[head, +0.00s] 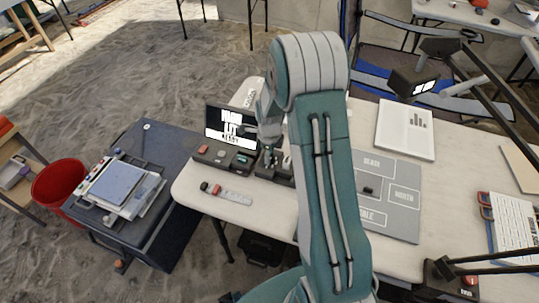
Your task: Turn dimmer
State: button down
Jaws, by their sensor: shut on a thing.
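My gripper (269,141) points down over the dark control boxes at the table's front left. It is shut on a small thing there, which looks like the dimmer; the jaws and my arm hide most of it. A dark control box (273,171) lies under and in front of the gripper, partly behind my arm.
The pale table (267,209) carries a grey labelled board (404,211), a white panel (405,129) and a lamp head (413,85) to the right of my arm. A grey strip (236,197) lies near the front edge. A dark cart (158,229) and red bin (61,181) stand left.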

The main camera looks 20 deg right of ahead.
jog(key=shift+m, duration=0.8)
jog(key=shift+w, duration=0.1)
jog(key=shift+c, duration=1.9)
grip_release()
notch_tip(320, 180, up, 12)
jog(key=shift+a, duration=0.1)
